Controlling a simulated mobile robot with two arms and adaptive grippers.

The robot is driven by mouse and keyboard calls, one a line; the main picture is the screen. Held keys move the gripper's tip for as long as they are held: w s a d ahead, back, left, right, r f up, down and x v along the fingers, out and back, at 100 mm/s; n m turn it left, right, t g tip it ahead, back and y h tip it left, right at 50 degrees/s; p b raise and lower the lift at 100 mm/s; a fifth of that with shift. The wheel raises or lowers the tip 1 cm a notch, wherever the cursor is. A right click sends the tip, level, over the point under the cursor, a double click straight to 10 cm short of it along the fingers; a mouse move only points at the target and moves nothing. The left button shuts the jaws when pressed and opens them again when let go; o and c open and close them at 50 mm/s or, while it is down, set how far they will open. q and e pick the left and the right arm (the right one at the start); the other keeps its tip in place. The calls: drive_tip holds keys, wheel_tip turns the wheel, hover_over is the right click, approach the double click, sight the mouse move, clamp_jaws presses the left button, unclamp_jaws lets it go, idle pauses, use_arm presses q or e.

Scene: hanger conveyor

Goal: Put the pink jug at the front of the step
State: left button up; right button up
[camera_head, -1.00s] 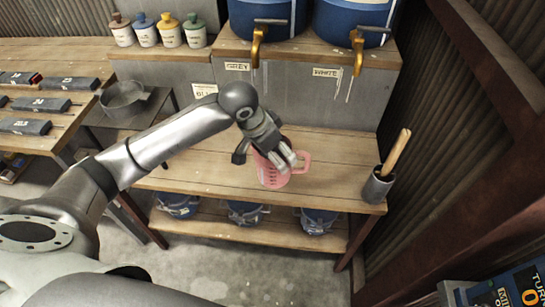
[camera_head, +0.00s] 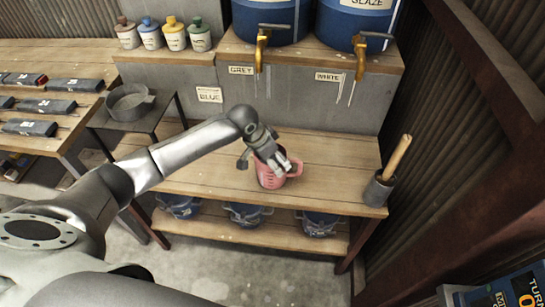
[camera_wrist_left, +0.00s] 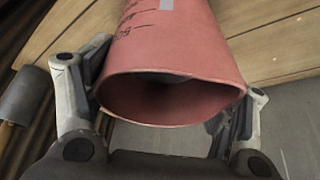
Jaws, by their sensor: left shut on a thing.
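The pink jug (camera_head: 270,178) is upright at the wooden step (camera_head: 220,188), near its front edge; its handle points right in the head view. I cannot tell whether its base touches the boards. My left gripper (camera_head: 274,164) is shut on the jug from above and behind, with fingers on both sides of its body. In the left wrist view the jug (camera_wrist_left: 175,55) shows its open rim and dark marks on its side, between the two fingers of the left gripper (camera_wrist_left: 165,95). My right gripper is not in view.
A grey pot with a wooden handle (camera_head: 378,190) stands at the step's right end. Blue barrels with golden taps (camera_head: 264,20) stand on the higher ledge behind. The step's left part is clear.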

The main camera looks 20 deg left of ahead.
use_arm(q)
drive_tip(key=shift+d, duration=0.1)
drive_tip(key=o, duration=1.8)
drive_tip(key=shift+s+f, duration=0.1)
drive_tip(key=shift+f, duration=0.05)
drive_tip(key=shift+c, duration=0.2)
drive_tip(key=v, duration=1.2)
